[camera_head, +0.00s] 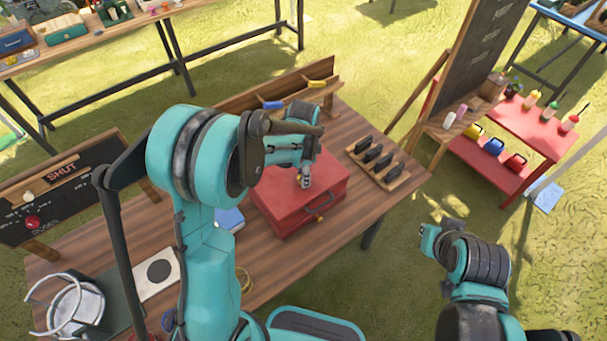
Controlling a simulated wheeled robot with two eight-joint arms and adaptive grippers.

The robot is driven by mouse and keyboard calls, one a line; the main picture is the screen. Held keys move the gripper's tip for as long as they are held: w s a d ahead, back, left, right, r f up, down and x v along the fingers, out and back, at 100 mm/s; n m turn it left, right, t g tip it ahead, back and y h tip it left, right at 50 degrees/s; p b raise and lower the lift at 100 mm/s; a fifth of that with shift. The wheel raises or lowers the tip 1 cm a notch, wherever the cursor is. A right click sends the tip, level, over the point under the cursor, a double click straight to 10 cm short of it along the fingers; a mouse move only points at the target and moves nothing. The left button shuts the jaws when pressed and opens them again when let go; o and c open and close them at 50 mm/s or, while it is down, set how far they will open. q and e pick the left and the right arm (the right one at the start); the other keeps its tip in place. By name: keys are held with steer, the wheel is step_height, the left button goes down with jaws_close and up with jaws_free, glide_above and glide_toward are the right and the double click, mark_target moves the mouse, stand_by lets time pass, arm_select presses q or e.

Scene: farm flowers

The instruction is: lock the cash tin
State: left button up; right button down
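The red cash tin (282,209) sits on the wooden table with its lid down. A dark handle (321,204) shows on its front face. My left arm reaches across the tin from the left and covers part of its lid. My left gripper (306,180) points down over the lid. I cannot tell whether it touches the lid or whether its fingers are open. No key or lock can be made out. My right gripper (432,238) is off the table's right side, above the grass, and its finger state is unclear.
A wooden rack with dark upright pieces (378,163) stands right of the tin. A wooden shelf (290,92) runs along the table's back. A "SHUT" chalkboard (62,185), a white scale-like plate (157,274) and a metal bucket (76,308) are at left.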

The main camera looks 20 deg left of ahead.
arm_select(q)
steer(key=shift+n, duration=0.3)
steer(key=n+b, duration=0.1)
steer(key=n, duration=0.2)
steer(key=shift+n, duration=0.4)
steer(key=n+b, duration=0.1)
steer(key=n, duration=0.7)
steer(key=shift+n+b, duration=0.35)
steer(key=shift+n, duration=2.35)
steer(key=o, duration=1.2)
steer(key=shift+c, duration=0.2)
